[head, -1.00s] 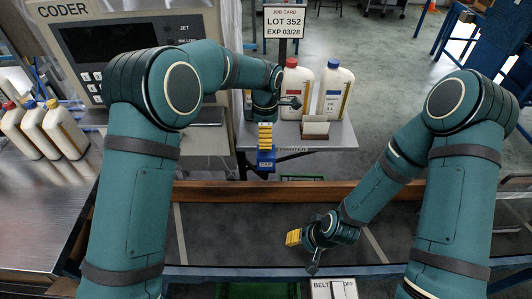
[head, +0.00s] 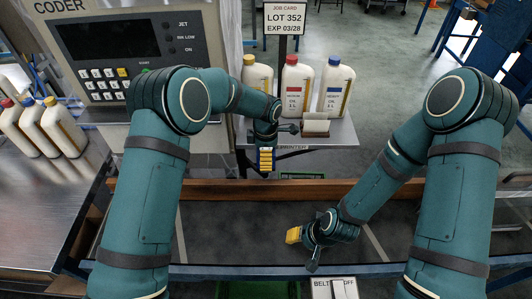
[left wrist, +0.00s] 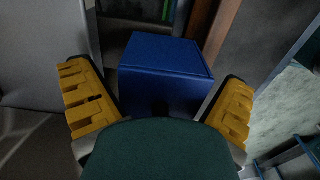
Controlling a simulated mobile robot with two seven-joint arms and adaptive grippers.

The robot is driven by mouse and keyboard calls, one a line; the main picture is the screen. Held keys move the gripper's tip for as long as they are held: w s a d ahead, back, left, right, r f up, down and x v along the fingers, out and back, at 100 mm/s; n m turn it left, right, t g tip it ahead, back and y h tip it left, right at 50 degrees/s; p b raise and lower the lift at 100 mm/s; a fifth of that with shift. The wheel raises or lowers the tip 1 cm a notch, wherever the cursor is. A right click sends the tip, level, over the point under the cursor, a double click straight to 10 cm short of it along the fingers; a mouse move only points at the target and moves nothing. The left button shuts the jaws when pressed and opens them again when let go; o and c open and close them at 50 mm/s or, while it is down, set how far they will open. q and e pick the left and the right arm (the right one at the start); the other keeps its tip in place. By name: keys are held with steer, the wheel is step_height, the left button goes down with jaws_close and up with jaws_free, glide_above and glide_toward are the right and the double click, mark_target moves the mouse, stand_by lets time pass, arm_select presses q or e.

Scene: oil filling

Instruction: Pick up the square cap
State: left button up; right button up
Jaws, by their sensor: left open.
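In the left wrist view a blue box-shaped block (left wrist: 165,72) with a flat square top lies between and just beyond the fingers of my left gripper (left wrist: 158,108). The fingers are spread on either side, and nothing is gripped. I cannot tell whether this block is the square cap. In the head view my left gripper (head: 265,160) hangs before the front edge of the small shelf and hides the block. My right gripper (head: 293,236) is low over the dark belt; its finger opening is not clear.
Bottles with yellow (head: 257,80), red (head: 295,87) and blue (head: 335,87) caps stand on the shelf (head: 343,135), beside a small brown-and-white item (head: 316,124). The coder (head: 125,70) is at left. A brown rail (head: 330,189) borders the belt (head: 240,228).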

arm_select(q)
steer(key=shift+r, duration=0.1)
steer(key=c, duration=1.2)
steer(key=shift+c, duration=0.2)
